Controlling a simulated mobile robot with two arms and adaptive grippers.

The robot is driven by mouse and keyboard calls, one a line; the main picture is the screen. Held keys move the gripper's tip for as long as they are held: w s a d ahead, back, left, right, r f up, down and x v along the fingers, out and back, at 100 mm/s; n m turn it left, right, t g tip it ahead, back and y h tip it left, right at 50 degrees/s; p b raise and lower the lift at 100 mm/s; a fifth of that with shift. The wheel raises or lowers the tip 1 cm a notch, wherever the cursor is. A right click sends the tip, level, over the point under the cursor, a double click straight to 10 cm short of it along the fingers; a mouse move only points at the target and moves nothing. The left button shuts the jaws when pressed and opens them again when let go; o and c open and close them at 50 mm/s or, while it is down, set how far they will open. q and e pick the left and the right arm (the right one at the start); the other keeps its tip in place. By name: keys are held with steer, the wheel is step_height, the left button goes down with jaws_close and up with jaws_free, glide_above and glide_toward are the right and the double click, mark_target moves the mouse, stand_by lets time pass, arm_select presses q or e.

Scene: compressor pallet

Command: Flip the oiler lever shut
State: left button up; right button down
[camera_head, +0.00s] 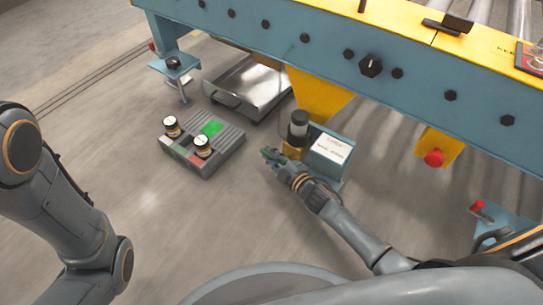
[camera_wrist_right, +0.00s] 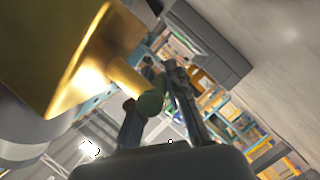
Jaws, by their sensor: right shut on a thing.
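The oiler (camera_head: 299,127) shows in the head view as a dark cylinder above a yellow base, under the blue rail. In the right wrist view its large brass body (camera_wrist_right: 70,45) fills the upper left. A short brass lever (camera_wrist_right: 128,80) with a dark green end sticks out from the body. My right gripper (camera_head: 271,155) is beside the oiler's base, low on its left. In the right wrist view its fingers (camera_wrist_right: 157,95) are on either side of the lever's green end, shut on it. My left arm shows at the left, but its gripper is out of frame.
A grey tray (camera_head: 232,148) with two jars and a green patch lies on the floor left of the oiler. A metal pan (camera_head: 240,101) stands behind it. The blue rail (camera_head: 290,40) runs overhead.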

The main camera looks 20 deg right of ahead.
steer(key=shift+a, duration=0.15)
steer(key=c, duration=1.3)
jaws_free()
steer(key=shift+s, duration=0.1)
steer(key=shift+s+d, duration=0.25)
steer(key=shift+s, duration=0.1)
steer(key=v, duration=1.1)
steer(key=shift+r, duration=0.25)
